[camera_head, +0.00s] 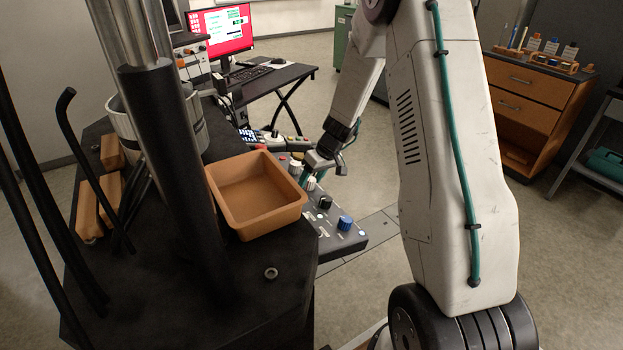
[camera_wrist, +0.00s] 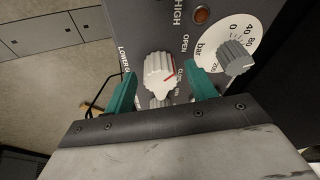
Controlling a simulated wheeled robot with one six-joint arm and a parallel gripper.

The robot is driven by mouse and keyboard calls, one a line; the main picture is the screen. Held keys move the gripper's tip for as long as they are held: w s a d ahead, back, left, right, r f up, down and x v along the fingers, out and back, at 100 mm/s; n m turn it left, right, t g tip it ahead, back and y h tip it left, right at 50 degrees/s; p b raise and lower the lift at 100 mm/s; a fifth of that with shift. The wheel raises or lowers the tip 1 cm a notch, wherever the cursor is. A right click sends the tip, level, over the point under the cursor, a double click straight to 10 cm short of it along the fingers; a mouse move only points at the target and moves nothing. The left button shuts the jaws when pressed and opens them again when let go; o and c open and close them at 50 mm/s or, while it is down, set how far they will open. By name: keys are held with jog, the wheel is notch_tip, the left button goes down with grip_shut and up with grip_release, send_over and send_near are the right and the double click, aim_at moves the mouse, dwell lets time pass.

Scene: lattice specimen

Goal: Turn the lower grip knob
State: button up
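The lower grip knob (camera_wrist: 159,72) is white with a red pointer line, on a dark panel in the wrist view. The lettering beside it is partly cut off by my gripper and reads "LOWER G", with "OPEN" and "CLOSE" marks near the knob. My gripper (camera_wrist: 163,92) has two teal fingers, open, one on each side of the knob with visible gaps. In the head view my gripper (camera_head: 313,177) is small over the control panel (camera_head: 347,239), and the knob cannot be made out clearly beneath it.
In the head view, a blue knob (camera_head: 345,222) and a black knob (camera_head: 325,202) stand on the panel. An orange tray (camera_head: 232,222) lies close left.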

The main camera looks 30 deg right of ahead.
jog(key=v, duration=0.7)
jog(key=shift+r, duration=0.35)
jog(key=shift+d, duration=0.1)
jog(key=shift+s, duration=0.1)
dwell(0.4)
